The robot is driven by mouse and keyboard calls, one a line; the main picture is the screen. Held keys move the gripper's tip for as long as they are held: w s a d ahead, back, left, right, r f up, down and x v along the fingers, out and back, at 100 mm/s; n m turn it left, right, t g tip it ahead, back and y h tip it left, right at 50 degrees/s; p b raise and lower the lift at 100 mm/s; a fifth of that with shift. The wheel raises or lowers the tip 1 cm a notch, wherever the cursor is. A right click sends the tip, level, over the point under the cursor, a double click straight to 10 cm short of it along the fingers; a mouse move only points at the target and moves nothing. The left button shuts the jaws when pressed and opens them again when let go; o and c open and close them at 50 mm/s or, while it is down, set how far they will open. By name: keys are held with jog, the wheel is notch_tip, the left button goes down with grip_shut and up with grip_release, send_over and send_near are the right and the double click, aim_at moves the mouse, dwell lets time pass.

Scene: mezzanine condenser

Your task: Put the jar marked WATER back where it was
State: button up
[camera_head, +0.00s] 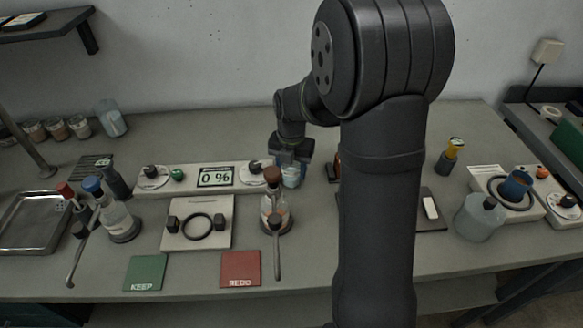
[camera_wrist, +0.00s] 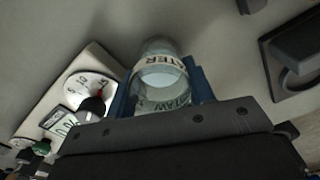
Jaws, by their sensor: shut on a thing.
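The jar marked WATER (camera_head: 291,179) is a small clear jar with a white label band. My gripper (camera_head: 290,168) points down and is shut on it, just right of the panel that reads 0 %. In the wrist view the jar (camera_wrist: 160,72) sits between the blue fingers, its round rim and part of the lettering showing. It is low over the bench or on it; I cannot tell whether its base touches. The brown-topped flask stands in front of it in the head view.
The display panel (camera_head: 216,177) with dials is close on the left. The brown-topped flask (camera_head: 275,215) stands in front. Green KEEP (camera_head: 145,271) and red REDO (camera_head: 240,268) cards lie near the front edge. Several jars (camera_head: 57,129) stand at the back left. The bench behind is clear.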

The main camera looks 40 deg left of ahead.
jog(key=o, duration=1.1)
notch_tip(320, 180, up, 12)
notch_tip(320, 180, down, 12)
jog(key=shift+f, duration=0.25)
notch_tip(320, 180, up, 3)
jog(key=shift+f, duration=0.1)
jog(key=shift+r, duration=0.55)
